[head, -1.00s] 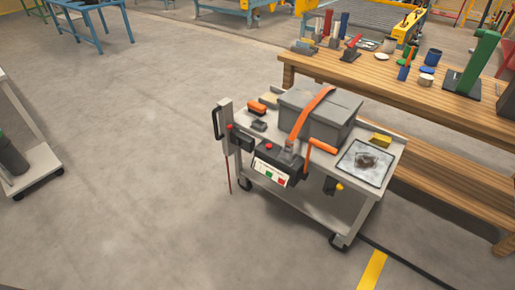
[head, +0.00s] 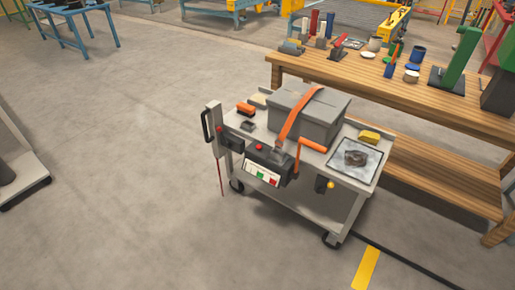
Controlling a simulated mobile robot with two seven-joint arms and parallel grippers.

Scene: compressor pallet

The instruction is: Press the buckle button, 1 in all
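A grey lidded box (head: 309,116) stands on a grey cart (head: 290,204) with an orange strap (head: 299,112) over it. The strap runs down to a small metal buckle (head: 279,146) at the cart's front edge. Below it is a dark control unit (head: 265,169) whose white panel has a green and a red button. A red round button (head: 259,147) sits at the unit's upper left. The buckle's own button is too small to tell. Neither of my grippers is in view.
A wooden workbench (head: 416,107) with cups, tools and a green stand (head: 459,58) is behind the cart. A yellow block (head: 369,136) and a tray (head: 356,158) lie on the cart's right. Floor in front and left is clear; a black cable (head: 400,262) crosses at right.

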